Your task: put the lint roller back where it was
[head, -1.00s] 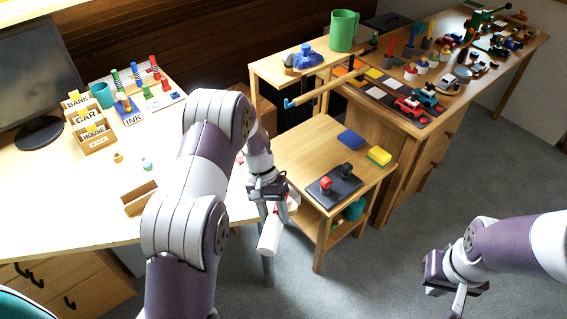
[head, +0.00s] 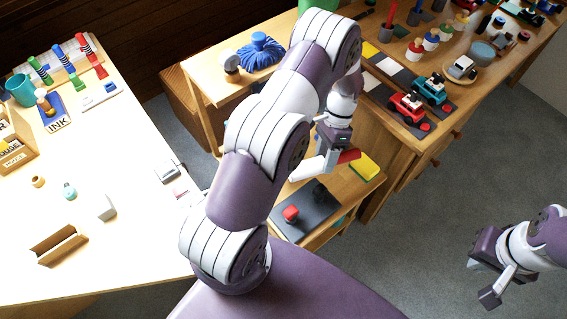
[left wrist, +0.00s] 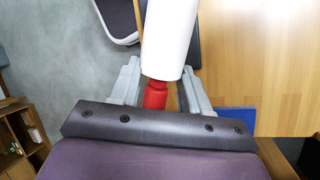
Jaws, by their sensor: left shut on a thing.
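The lint roller, with a white roll (head: 311,169) and a red handle (head: 349,156), is in my left gripper (head: 331,158). The gripper is shut on the red handle and holds the roller over the small wooden side table (head: 352,199), apart from its top as far as I can tell. In the left wrist view the white roll (left wrist: 170,35) points away from the palm, and the red handle (left wrist: 155,95) is between the fingers. My right gripper (head: 493,281) hangs over the floor at the right; its finger gap is unclear.
The side table carries a dark pad (head: 318,214) with a red-topped stamp (head: 291,213) and a yellow sponge (head: 365,166). A desk (head: 110,240) is at left. A bench with toy cars (head: 408,107) stands behind. Floor is free at right.

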